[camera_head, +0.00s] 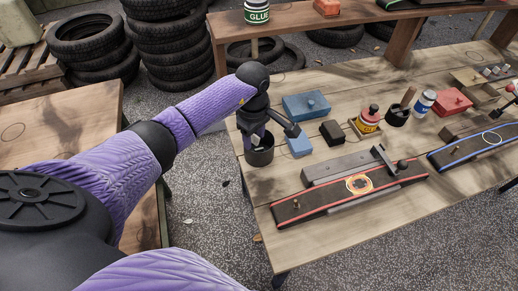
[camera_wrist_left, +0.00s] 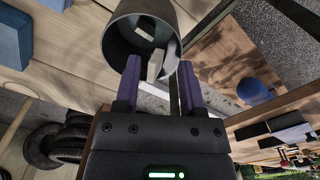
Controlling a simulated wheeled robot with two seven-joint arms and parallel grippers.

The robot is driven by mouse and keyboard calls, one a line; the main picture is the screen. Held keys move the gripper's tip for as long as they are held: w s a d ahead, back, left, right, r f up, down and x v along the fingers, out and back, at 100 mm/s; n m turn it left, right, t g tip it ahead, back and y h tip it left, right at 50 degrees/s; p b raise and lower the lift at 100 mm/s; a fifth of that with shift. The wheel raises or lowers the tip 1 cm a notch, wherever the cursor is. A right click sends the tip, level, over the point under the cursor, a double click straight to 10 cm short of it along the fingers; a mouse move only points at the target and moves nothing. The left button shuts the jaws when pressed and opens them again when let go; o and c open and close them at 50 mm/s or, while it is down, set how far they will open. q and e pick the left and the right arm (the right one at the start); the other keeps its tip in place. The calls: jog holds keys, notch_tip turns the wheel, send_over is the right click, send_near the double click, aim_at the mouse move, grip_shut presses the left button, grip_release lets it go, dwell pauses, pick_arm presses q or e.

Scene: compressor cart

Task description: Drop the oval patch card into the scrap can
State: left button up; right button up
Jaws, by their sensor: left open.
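The dark scrap can (camera_head: 260,156) stands at the left end of the workbench; its open mouth shows in the left wrist view (camera_wrist_left: 113,42). My left gripper (camera_head: 256,138) points down at the can's mouth. In the left wrist view its purple fingers (camera_wrist_left: 159,78) are apart at the rim. A pale, thin piece (camera_wrist_left: 155,66), perhaps the oval patch card, shows edge-on between the fingers, with a gap on both sides. Another pale piece (camera_wrist_left: 145,33) shows deeper inside the can. I cannot make out an oval shape on either. My right gripper is not in view.
A blue box (camera_head: 306,106), a smaller blue block (camera_head: 299,146) and a black block (camera_head: 332,132) stand right of the can. A red-edged strip (camera_head: 320,203) lies at the bench front. A glue tin (camera_head: 257,12) stands on the rear bench.

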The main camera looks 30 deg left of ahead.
pick_arm(q)
notch_tip(320, 180, up, 10)
jog(key=p, duration=0.2)
